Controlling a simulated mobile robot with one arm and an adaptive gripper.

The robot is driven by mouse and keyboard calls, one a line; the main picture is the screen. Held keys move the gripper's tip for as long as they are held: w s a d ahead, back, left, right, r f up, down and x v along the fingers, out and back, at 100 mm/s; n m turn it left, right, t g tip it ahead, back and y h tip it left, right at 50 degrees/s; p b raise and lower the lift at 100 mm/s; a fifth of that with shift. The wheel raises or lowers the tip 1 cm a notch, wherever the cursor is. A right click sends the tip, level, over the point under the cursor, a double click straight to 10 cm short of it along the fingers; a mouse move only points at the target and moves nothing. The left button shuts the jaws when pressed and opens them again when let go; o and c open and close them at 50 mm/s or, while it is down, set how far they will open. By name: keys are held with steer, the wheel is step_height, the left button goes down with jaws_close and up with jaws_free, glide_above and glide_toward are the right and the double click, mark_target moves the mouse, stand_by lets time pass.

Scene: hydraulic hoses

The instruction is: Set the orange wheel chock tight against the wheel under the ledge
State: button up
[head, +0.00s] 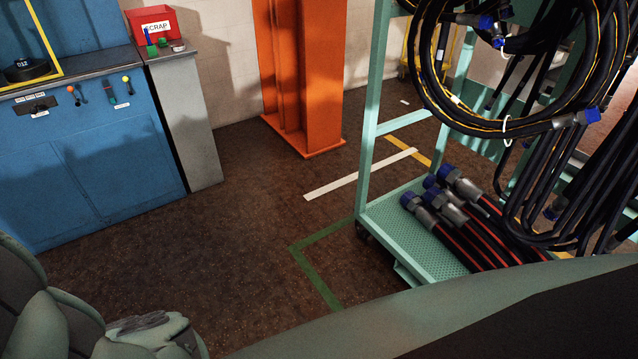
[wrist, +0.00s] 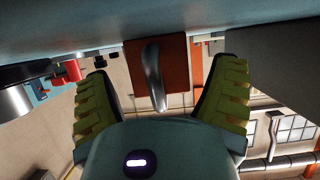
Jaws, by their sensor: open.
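In the wrist view, my gripper (wrist: 163,72) is open, with its two ribbed yellow-green fingers wide apart. Beyond and between the fingers shows a dull orange-brown block (wrist: 133,68) with a curved silver bar (wrist: 152,75) in front, pointing toward the gripper. It may be the wheel chock with its handle; I cannot tell for sure. Neither finger visibly touches it. In the head view, a dark caster wheel (head: 363,232) sits under the lower shelf edge of the teal rack (head: 378,212). I cannot tell whether it is the task's wheel. No chock shows in the head view.
An orange column (head: 310,75) stands at the back. Thick hoses (head: 470,215) lie on the rack, and coiled hoses (head: 425,75) hang above. Brown floor (head: 240,235) between cabinet and rack is clear.

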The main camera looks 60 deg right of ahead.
steer(key=v, duration=0.6)
steer(key=shift+s+d+p, duration=0.15)
steer(key=shift+d+p, duration=0.2)
steer(key=shift+p, duration=0.05)
steer(key=shift+p+v, duration=0.95)
steer(key=shift+v, duration=0.5)
steer(key=shift+p+v, duration=0.65)
steer(key=shift+v, duration=0.15)
